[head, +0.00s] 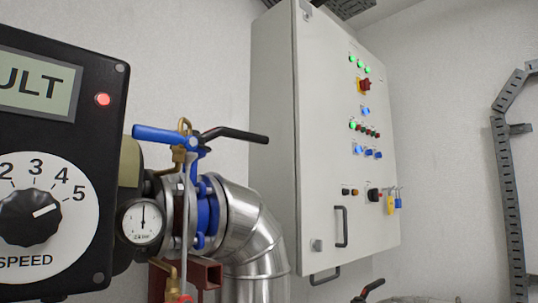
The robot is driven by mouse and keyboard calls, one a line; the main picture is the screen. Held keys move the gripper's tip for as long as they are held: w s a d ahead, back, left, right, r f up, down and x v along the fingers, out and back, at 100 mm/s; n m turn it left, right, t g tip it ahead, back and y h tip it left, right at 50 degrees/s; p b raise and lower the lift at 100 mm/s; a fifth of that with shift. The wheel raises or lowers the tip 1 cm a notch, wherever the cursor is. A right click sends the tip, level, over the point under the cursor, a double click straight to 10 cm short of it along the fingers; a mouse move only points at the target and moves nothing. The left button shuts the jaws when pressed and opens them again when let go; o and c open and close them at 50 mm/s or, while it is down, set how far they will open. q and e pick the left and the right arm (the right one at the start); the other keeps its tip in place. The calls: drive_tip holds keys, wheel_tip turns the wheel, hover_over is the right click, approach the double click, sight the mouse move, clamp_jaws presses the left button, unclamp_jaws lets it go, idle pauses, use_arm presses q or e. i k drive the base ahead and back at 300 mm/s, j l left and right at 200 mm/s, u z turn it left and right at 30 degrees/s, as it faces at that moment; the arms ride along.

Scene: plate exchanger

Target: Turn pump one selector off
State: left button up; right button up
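A pale grey control cabinet (330,150) hangs on the wall right of centre, its front face turned toward the right. On its door are several small switches and lamps, including a row with a lit blue knob or lamp (358,149) and darker blue ones (377,155). A black rotary switch (374,195) sits lower on the door. Labels are too small to read, so I cannot tell which is the pump one selector or how it points. Neither of my grippers is in view.
A black speed-control box (100,150) with a dial stands close at left. Blue and black valve levers (235,133) and a silver pipe (250,220) lie left of the cabinet.

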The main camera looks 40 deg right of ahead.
sight(359, 149)
drive_tip(key=i+l+u, duration=0.1)
drive_tip(key=u, duration=0.4)
drive_tip(key=l+u, duration=0.45)
drive_tip(key=l+z, duration=0.25)
drive_tip(key=l, duration=0.5)
drive_tip(key=i+l+z, duration=0.1)
drive_tip(key=l+z, duration=0.2)
drive_tip(key=l, duration=0.45)
drive_tip(key=l+z, duration=0.75)
drive_tip(key=i+l+z, duration=0.15)
drive_tip(key=z, duration=0.25)
drive_tip(key=l, duration=0.1)
